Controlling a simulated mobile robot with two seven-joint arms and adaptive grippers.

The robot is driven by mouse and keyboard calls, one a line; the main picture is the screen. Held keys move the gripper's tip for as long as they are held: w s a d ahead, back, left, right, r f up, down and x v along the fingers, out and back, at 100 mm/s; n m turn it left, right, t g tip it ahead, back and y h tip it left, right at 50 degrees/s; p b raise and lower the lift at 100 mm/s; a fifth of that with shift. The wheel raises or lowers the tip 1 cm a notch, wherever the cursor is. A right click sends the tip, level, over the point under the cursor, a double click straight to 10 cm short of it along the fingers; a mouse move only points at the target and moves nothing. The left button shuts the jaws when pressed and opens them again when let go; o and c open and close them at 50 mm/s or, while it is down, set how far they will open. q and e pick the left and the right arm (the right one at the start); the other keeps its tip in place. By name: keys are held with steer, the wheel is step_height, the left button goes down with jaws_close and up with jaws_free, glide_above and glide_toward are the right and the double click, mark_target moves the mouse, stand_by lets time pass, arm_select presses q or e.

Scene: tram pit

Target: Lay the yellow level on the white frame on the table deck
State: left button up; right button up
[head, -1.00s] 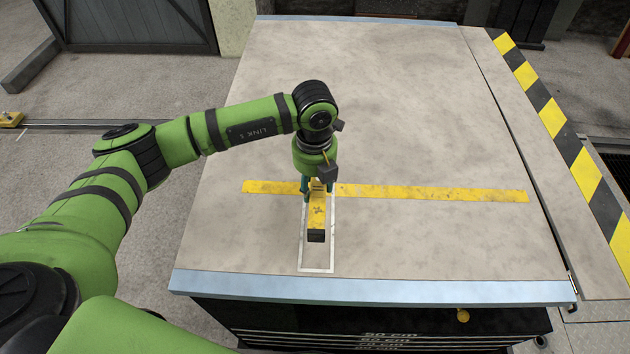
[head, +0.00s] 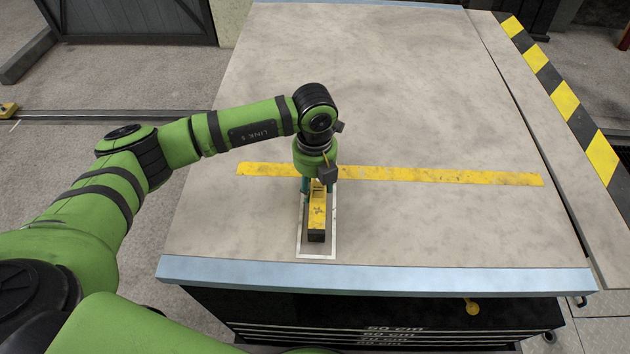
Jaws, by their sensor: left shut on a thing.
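My left gripper (head: 318,187) points down over the table deck (head: 430,235) and is shut on the yellow level (head: 317,215). The level is a short yellow bar with a dark near end, its long side pointing towards me. It is over the white frame (head: 318,257), a thin white rectangle outline on the deck, and lies within its outline as seen from here. I cannot tell whether the level touches the deck. The far end of the level and of the frame is hidden by my gripper and wrist. My right gripper is not in view.
A flat yellow strip (head: 430,175) runs across the deck behind the level. A blue-grey edge (head: 400,277) borders the deck's front. A yellow-and-black striped strip (head: 565,98) runs along the right side. Most of the deck is clear.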

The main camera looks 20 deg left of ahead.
arm_select(q)
steer(key=shift+f+b, duration=0.6)
stand_by(0.7)
steer(key=o, duration=1.3)
steer(key=shift+o, duration=0.2)
step_height(320, 180, up, 12)
steer(key=shift+s, duration=0.15)
